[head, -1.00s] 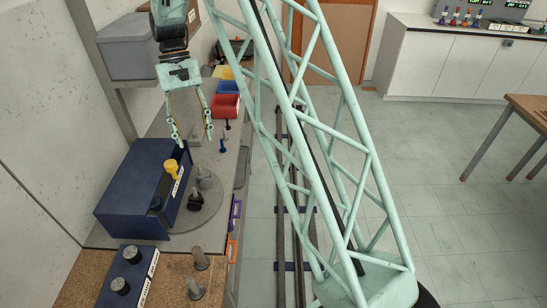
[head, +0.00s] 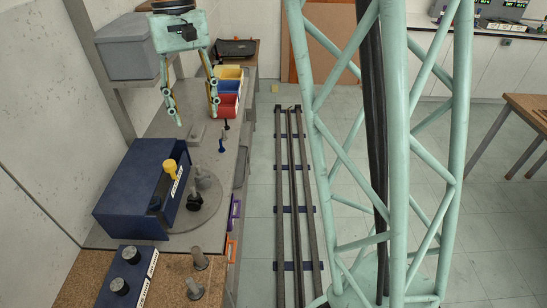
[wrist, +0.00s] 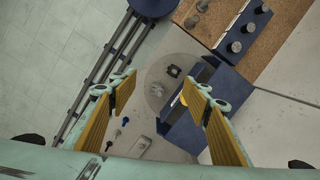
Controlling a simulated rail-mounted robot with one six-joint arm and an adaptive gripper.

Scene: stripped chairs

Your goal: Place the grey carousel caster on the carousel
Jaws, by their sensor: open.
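The carousel is a grey round disc (head: 212,212), partly under a blue box (head: 130,185); the disc also shows in the wrist view (wrist: 157,97). A black caster (head: 194,202) and a grey upright piece (head: 204,181) stand on the disc. A yellow piece (head: 170,168) is at the box's edge. Two grey caster-like pieces, one farther (head: 200,259) and one nearer (head: 194,289), stand on the cork top. I cannot tell which grey piece is the carousel caster. My gripper (head: 197,118) is open and empty, above the bench beyond the carousel.
A blue panel with black knobs (head: 128,275) lies left of the grey pieces on the cork. Beyond the disc are a small grey block (head: 197,134), a blue piece (head: 222,146) and coloured bins (head: 228,90). Rails (head: 295,200) run along the floor at right.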

